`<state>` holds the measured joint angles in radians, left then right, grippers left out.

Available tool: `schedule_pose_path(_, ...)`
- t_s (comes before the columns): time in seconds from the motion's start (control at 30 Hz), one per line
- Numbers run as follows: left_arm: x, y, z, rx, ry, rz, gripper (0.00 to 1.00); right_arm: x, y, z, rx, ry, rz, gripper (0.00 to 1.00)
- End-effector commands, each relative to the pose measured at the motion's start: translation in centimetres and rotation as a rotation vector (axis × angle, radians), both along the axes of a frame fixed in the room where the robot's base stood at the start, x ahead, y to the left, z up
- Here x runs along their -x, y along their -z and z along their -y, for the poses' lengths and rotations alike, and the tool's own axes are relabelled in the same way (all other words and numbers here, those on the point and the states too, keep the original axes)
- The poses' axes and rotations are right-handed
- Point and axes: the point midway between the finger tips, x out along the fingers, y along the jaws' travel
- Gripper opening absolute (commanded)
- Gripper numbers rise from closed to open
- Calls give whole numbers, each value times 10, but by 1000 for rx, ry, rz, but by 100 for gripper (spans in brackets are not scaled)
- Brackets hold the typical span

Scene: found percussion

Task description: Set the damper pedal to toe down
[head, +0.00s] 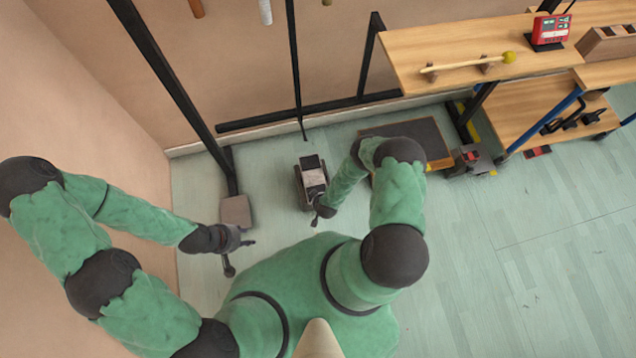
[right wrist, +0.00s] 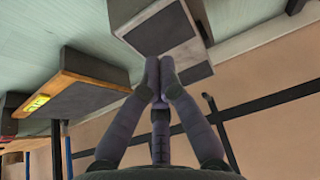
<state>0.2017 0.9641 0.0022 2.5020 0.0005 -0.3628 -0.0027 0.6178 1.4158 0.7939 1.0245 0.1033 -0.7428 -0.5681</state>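The damper pedal (head: 312,176) stands on the pale green floor near the back wall, a small dark unit with a grey plate. It also shows in the right wrist view (right wrist: 158,28) as a grey block with a darker top panel. My right gripper (head: 322,210) is at the pedal's near end. In the right wrist view its two fingertips (right wrist: 159,68) are together with nothing between them, in front of the pedal's grey plate; I cannot tell whether they touch it. The plate's tilt is hard to read. My left gripper (head: 240,256) is open and empty, over the floor to the left.
A wooden box with a dark top (head: 420,138) sits right of the pedal, behind my right arm. A black stand with a grey foot (head: 236,210) is to the left. A wooden bench (head: 440,52) holds a yellow-headed mallet (head: 470,65). The floor at right is clear.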

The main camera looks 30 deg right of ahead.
Motion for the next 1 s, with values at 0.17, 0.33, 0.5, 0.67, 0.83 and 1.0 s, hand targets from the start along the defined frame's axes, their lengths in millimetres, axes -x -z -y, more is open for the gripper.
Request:
schedule_pose_path(0.17, 1, -17, 0, 0, -1, -1, 40, 18, -29, -5, -2, 0, -3, 0)
schedule_pose_path(0.33, 1, -23, 0, 0, -1, -1, 40, 27, -43, -7, -2, 0, -2, 0)
schedule_pose_path(0.5, 1, -24, 0, 0, -1, -1, 40, 30, -46, -8, -2, 0, -3, 0)
schedule_pose_path(0.67, 1, -24, 0, 0, 0, -2, 40, 30, -46, -8, -2, 0, -3, 0)
schedule_pose_path(0.83, 1, -24, 0, 0, 0, -2, 40, 30, -46, -8, -1, 0, -2, 0)
schedule_pose_path(1.0, 1, -24, 0, 0, 0, -2, 40, 30, -46, -8, -1, 0, -2, 0)
